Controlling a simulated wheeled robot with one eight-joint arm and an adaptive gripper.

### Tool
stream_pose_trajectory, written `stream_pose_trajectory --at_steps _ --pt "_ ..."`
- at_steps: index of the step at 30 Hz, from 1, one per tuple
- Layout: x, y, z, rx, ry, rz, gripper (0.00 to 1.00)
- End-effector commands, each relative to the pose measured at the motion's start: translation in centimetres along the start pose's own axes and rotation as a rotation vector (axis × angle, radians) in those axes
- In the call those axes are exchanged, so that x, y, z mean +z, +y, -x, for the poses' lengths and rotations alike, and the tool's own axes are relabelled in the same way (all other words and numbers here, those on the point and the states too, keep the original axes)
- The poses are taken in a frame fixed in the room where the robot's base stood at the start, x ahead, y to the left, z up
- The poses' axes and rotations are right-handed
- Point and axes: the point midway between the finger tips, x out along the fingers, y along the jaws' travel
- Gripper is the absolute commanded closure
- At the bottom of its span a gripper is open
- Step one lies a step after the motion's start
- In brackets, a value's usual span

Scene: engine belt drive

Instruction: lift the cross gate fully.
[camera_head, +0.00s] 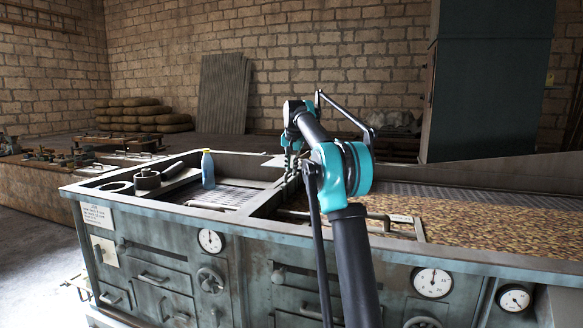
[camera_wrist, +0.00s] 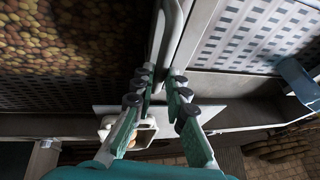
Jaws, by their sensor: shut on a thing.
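The cross gate shows in the wrist view as a pale upright bar (camera_wrist: 178,40) between the dark bed on the left and the perforated tray on the right. My gripper (camera_wrist: 160,88) has its black-padded fingers closed on either side of the bar's near end. In the head view my gripper (camera_head: 290,162) is at the far side of the machine, over the divider between tray and bed. My arm partly hides the gate there, and I cannot tell its height.
A blue bottle (camera_head: 208,170) stands on the left deck beside a dark round pot (camera_head: 147,179). The perforated tray (camera_head: 232,195) is left of the divider. Brown granules (camera_head: 480,225) cover the bed to the right. A tall teal cabinet (camera_head: 490,80) stands behind.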

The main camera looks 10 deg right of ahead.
Motion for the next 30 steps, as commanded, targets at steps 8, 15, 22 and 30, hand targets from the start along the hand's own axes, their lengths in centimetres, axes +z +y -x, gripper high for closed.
stream_pose_trajectory --at_steps 8,15,22,30 --pt "0.0 0.0 0.0 0.000 0.000 0.000 1.00" --pt "-0.9 -0.5 2.0 0.000 0.000 0.000 1.00" --pt "-1.9 -1.0 4.5 0.000 0.001 0.000 1.00" --pt "-2.2 -1.1 5.2 -0.002 0.003 0.000 1.00"
